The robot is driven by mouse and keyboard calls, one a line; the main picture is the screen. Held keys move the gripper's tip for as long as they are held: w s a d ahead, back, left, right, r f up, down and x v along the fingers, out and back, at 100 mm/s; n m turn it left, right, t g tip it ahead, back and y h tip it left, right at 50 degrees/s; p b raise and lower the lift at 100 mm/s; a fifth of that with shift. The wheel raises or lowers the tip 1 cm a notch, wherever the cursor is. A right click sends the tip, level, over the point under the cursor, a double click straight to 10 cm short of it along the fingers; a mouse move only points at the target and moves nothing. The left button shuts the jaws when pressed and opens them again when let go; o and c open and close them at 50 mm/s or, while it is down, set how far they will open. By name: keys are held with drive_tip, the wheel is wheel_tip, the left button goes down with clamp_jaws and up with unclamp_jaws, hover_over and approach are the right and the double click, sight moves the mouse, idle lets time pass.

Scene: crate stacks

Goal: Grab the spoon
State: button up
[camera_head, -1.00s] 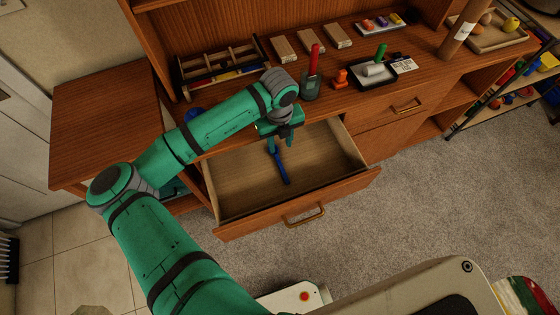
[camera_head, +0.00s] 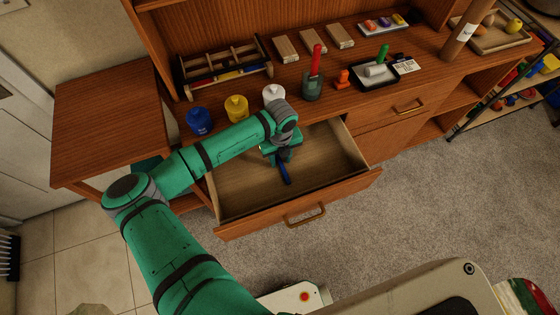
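The blue spoon (camera_head: 286,175) lies in the open drawer (camera_head: 235,192), near its middle. Only its lower, narrow part shows; its upper end is hidden under my gripper. My gripper (camera_head: 281,160) points down into the drawer, right over the upper end of the spoon. Its fingers are mostly hidden by the gripper body, so I cannot tell whether they are open or closed on the spoon.
The drawer front with its handle (camera_head: 304,214) stands out from the wooden cabinet. On the cabinet top are blue (camera_head: 199,121), yellow (camera_head: 237,108) and white (camera_head: 273,94) jars, and a dark cup (camera_head: 312,88) holding a red-handled item. The rest of the drawer floor is bare.

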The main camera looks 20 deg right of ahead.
drive_tip(key=shift+f, duration=0.3)
clamp_jaws()
drive_tip(key=shift+r, duration=0.15)
